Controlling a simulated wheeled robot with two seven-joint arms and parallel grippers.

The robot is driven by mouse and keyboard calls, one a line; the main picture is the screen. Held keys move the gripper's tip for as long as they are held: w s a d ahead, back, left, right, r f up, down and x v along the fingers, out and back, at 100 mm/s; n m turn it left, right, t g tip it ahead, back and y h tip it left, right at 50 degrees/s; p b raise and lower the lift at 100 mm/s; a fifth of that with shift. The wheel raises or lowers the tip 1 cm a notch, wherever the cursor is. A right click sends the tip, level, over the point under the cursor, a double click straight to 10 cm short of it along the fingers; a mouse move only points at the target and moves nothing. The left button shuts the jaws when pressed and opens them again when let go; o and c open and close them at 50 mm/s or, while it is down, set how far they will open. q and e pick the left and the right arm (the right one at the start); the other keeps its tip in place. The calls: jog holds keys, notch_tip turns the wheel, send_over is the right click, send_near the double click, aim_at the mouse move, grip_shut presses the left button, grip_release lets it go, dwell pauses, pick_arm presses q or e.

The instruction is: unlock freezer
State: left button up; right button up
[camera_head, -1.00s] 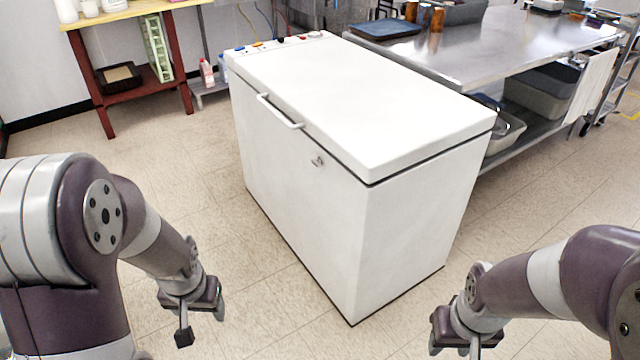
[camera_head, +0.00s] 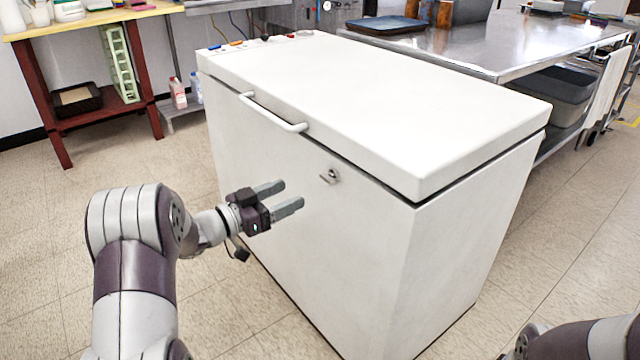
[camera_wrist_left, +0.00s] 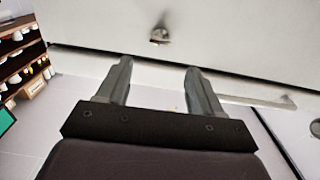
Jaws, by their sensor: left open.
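A white chest freezer (camera_head: 310,230) stands in the middle of the head view with its lid (camera_head: 380,110) shut. A bar handle (camera_head: 272,113) runs along the lid's front edge. A small metal lock with a key-like piece (camera_head: 330,176) sits on the front face below the lid; it also shows in the left wrist view (camera_wrist_left: 159,36). My left gripper (camera_head: 279,195) is open and empty, in front of the freezer face, left of and slightly below the lock, apart from it. My right arm (camera_head: 580,340) shows only in part at the lower right corner, its fingers out of view.
A steel table (camera_head: 480,45) stands behind the freezer on the right. A wooden-topped red-legged bench (camera_head: 90,20) with a black tray (camera_head: 78,100) is at the upper left. The tiled floor (camera_head: 60,230) left of the freezer is clear.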

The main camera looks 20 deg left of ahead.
aim_at(324, 179)
pick_arm(q)
jog(key=b+x, duration=0.2)
jog(key=x, duration=0.6)
jog(key=shift+w+d+f+b, duration=0.2)
jog(key=shift+w+d+b, duration=0.05)
jog(key=shift+w+b, duration=0.1)
jog(key=shift+w+d+r, duration=0.15)
jog(key=shift+w, duration=0.05)
jog(key=c, duration=1.1)
